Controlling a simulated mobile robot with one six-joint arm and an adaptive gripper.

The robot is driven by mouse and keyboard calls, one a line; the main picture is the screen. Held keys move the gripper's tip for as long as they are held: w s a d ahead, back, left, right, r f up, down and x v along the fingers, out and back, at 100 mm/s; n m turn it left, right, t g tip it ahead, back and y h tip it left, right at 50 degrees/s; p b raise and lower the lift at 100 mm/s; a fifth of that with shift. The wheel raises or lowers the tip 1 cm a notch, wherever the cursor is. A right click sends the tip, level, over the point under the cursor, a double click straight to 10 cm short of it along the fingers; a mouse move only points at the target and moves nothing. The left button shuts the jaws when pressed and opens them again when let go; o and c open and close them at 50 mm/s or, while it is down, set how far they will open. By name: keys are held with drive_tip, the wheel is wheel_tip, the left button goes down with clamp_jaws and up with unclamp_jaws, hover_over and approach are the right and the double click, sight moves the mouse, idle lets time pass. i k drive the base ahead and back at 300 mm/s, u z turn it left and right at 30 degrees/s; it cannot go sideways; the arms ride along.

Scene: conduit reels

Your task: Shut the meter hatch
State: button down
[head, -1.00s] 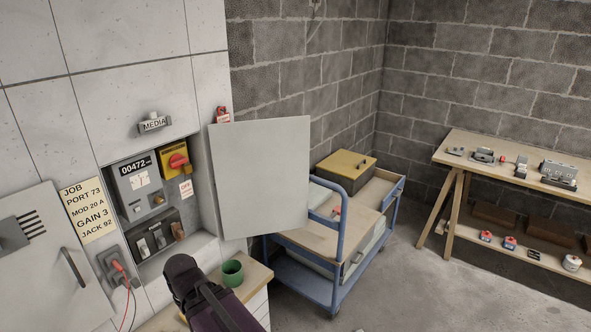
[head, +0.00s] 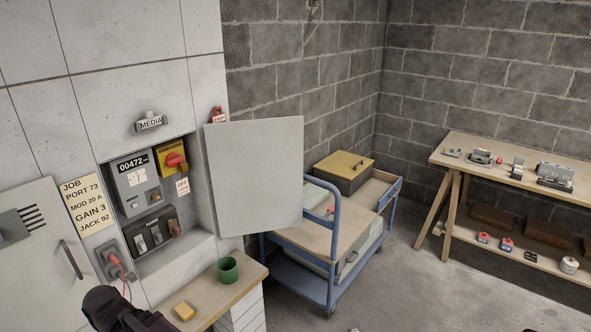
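The meter hatch is a flat, light grey door (head: 253,175) standing wide open at the right side of the wall recess. In the recess sit a grey meter (head: 137,182) reading 00472, a yellow isolator with a red knob (head: 173,160), and a grey switch box (head: 152,232) below. My gripper does not show; only a dark part of my arm is at the bottom left, below the recess and apart from the door.
A blue trolley (head: 333,235) stands behind the door. A workbench (head: 500,155) is at the right. Floor between them is clear.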

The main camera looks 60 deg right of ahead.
sight(256, 167)
drive_tip(key=u, duration=0.1)
drive_tip(key=k, duration=1.2)
drive_tip(key=z, duration=1.6)
drive_tip(key=i, duration=0.95)
drive_tip(key=u, duration=0.2)
